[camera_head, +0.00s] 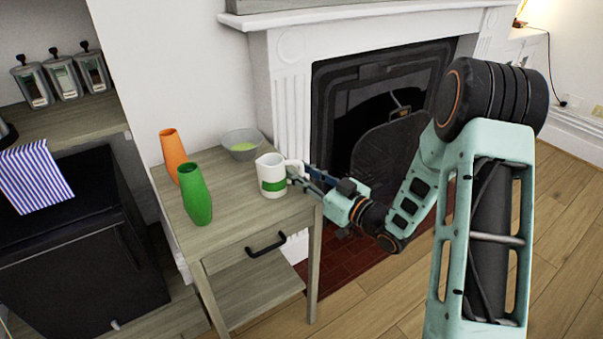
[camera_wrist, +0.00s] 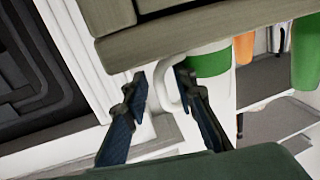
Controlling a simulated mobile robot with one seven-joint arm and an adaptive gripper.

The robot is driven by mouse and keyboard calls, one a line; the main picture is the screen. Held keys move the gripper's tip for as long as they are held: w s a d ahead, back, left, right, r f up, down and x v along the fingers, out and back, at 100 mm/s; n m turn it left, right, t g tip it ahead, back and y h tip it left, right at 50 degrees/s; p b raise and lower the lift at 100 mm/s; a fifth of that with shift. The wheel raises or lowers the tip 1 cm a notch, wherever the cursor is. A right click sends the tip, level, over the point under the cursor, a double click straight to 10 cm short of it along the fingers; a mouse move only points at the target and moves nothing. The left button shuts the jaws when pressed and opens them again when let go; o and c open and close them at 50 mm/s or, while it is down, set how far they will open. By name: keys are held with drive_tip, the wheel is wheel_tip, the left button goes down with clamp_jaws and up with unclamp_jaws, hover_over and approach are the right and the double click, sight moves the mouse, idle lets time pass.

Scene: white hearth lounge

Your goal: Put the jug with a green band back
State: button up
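The white jug with a green band (camera_head: 272,178) stands upright on the small wooden side table (camera_head: 240,210), near its right edge. Its handle points right, toward my gripper (camera_head: 297,174). In the wrist view the jug's green band (camera_wrist: 208,64) and white handle show. My gripper (camera_wrist: 160,85) is open there, with the handle between its two blue-black fingers. The right finger looks close to the handle and a gap shows on the left. I cannot tell whether either finger touches it.
An orange vase (camera_head: 173,155), a green vase (camera_head: 195,194) and a grey bowl (camera_head: 242,145) with green contents share the tabletop. The white fireplace (camera_head: 290,90) stands behind and right. A wooden shelf (camera_head: 75,125) with several jars is at the left. The tabletop's front middle is clear.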

drive_tip(key=shift+r, duration=0.25)
drive_tip(key=p+v, duration=0.1)
drive_tip(key=v, duration=1.1)
drive_tip(key=shift+p, duration=0.4)
drive_tip(key=shift+w, duration=0.1)
